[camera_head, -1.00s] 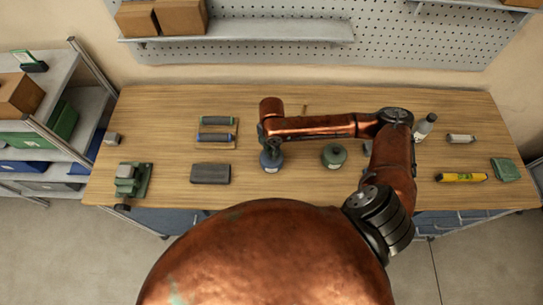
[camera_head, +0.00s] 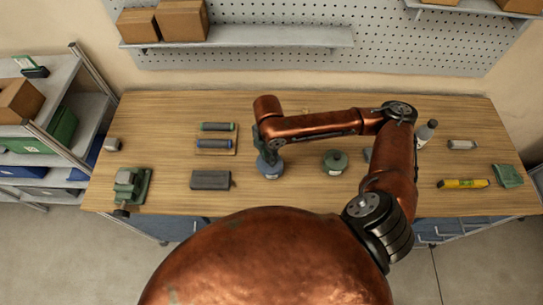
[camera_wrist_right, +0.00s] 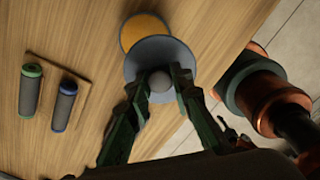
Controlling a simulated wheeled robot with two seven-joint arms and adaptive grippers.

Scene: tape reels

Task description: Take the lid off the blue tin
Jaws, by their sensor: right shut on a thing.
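The blue tin (camera_head: 270,174) stands on the wooden table in the head view, left of the green tin (camera_head: 335,168). My right gripper (camera_head: 265,153) is just above it. In the right wrist view my right gripper (camera_wrist_right: 175,80) is shut on the round grey knob of the blue-grey lid (camera_wrist_right: 147,56). The lid sits off-centre from a round yellow-orange surface (camera_wrist_right: 145,30), seemingly the tin's open top, and covers part of it. The height of the lid above the tin is hard to tell. My left gripper is not in view.
A wooden board (camera_head: 217,149) with green and blue rolls lies left of the tin, and a dark grey block (camera_head: 210,180) is in front of it. A bottle (camera_head: 427,132) and a yellow level (camera_head: 463,184) are on the right. Bare table lies between board and tin.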

